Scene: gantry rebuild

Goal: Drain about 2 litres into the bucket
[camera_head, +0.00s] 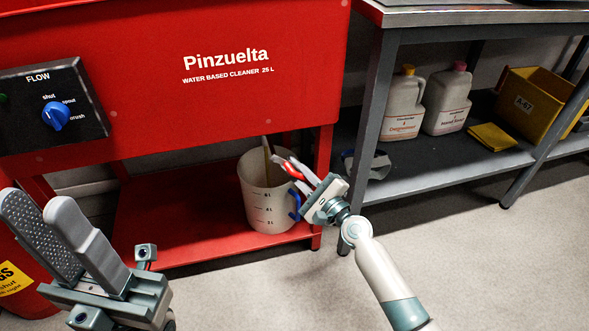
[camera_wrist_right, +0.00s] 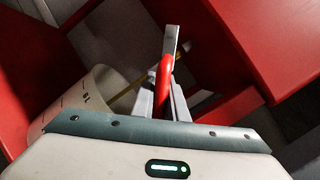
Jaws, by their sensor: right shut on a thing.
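The white bucket (camera_head: 262,200) with litre marks stands on the red lower shelf under the red Pinzuelta washer (camera_head: 225,120). A thin pale stick (camera_head: 267,150) rises from inside it. The liquid level cannot be seen. My right gripper (camera_head: 293,168) is at the bucket's upper right, shut on a red handle (camera_wrist_right: 164,75), which sits between its fingers in the wrist view. What the handle joins is mostly hidden. The blue flow knob (camera_head: 55,115) is on the black panel, marked shut, spout and brush. My left gripper (camera_head: 42,205) is open and empty at lower left.
A grey steel bench (camera_head: 385,90) stands to the right. Its lower shelf holds two white jugs (camera_head: 402,105) (camera_head: 447,100), a yellow cloth (camera_head: 492,136) and a yellow bin (camera_head: 535,100). The grey floor in front is clear.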

